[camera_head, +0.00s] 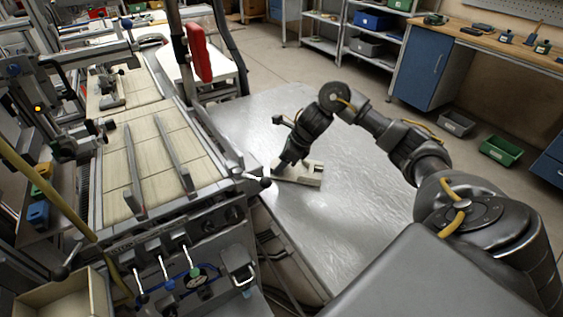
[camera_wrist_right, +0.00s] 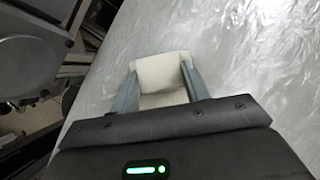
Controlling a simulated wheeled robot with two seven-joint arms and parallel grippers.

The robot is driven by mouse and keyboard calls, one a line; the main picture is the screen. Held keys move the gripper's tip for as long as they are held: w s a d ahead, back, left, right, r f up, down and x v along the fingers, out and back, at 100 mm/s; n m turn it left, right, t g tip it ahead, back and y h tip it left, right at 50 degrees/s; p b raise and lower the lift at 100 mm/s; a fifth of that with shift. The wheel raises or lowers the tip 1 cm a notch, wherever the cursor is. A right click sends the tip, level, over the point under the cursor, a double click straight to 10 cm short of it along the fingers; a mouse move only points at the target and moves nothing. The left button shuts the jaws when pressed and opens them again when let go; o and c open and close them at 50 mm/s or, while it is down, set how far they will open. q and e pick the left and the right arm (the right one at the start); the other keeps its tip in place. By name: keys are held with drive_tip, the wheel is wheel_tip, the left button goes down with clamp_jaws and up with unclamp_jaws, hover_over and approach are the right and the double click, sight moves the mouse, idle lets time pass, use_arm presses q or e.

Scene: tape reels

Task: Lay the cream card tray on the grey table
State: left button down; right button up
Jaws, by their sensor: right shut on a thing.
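The cream card tray (camera_head: 312,176) is at the left part of the grey table (camera_head: 345,225), near the machine's edge. My right gripper (camera_head: 285,165) reaches down to it and is shut on it. In the right wrist view the tray (camera_wrist_right: 160,68) sits between the two grey fingers of the gripper (camera_wrist_right: 160,88), with the shiny table surface beneath. The tray looks low over the table or on it; I cannot tell whether it touches. Its near part is hidden by the gripper body in the wrist view. My left gripper is not in view.
A machine with a cream panelled bed (camera_head: 160,150) and a black-knobbed lever (camera_head: 264,183) borders the table on the left. The rest of the tabletop is bare. A blue cabinet (camera_head: 430,75) and a green bin (camera_head: 500,150) stand beyond, at the right.

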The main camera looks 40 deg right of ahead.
sight(299, 172)
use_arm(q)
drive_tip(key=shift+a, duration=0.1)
use_arm(e)
drive_tip(key=shift+f, duration=0.15)
drive_tip(key=o, duration=1.1)
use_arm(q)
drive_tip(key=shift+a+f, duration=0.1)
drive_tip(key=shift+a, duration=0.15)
use_arm(e)
drive_tip(key=shift+r, duration=0.3)
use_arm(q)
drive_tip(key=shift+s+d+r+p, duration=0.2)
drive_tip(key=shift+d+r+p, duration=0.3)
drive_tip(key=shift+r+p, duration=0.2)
use_arm(e)
drive_tip(key=shift+v, duration=5.9)
